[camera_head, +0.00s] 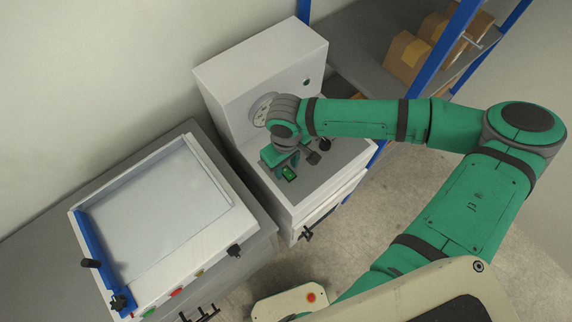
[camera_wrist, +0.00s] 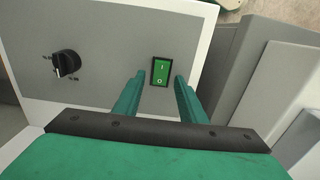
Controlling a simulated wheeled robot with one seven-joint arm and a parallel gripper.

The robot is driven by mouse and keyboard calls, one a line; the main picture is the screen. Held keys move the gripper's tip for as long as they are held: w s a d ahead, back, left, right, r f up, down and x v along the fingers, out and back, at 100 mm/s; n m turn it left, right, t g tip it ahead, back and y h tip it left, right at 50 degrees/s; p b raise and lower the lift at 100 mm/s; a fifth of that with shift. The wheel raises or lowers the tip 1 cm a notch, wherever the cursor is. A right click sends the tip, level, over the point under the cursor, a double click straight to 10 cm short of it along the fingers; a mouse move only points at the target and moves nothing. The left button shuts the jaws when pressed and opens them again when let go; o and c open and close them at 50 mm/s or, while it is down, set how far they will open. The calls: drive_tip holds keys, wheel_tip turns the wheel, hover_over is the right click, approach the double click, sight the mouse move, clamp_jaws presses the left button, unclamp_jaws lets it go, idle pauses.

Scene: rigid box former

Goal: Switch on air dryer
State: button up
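The air dryer (camera_head: 262,70) is a white cabinet with a grey sloped panel, a round gauge and a tall back. On its panel is a green rocker switch (camera_head: 289,174) with I and O marks; it also shows in the wrist view (camera_wrist: 160,72). Which side is pressed in, I cannot tell. My gripper (camera_head: 286,165) is over the panel by the switch. In the wrist view its two green fingers (camera_wrist: 160,88) are apart and empty, one on either side of the switch. Whether the fingertips touch the panel is unclear.
A black knob (camera_wrist: 66,64) sits on the panel left of the switch in the wrist view. A white machine with a flat top (camera_head: 165,205), blue bar and coloured buttons stands to the left. A shelf with cardboard boxes (camera_head: 406,55) is at back right. Floor is clear in front.

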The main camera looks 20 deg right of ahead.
clamp_jaws()
drive_tip(key=shift+s+d+t+y, duration=0.1)
drive_tip(key=shift+s+t+y, duration=0.15)
drive_tip(key=shift+t, duration=0.45)
drive_tip(key=shift+s+d+t+y, duration=0.1)
drive_tip(key=shift+s+t+y, duration=0.15)
drive_tip(key=shift+t, duration=0.45)
unclamp_jaws()
drive_tip(key=shift+r, duration=0.1)
drive_tip(key=a+v, duration=0.1)
drive_tip(key=v, duration=0.9)
drive_tip(key=shift+d+r, duration=0.3)
drive_tip(key=shift+d, duration=0.2)
drive_tip(key=shift+s, duration=0.1)
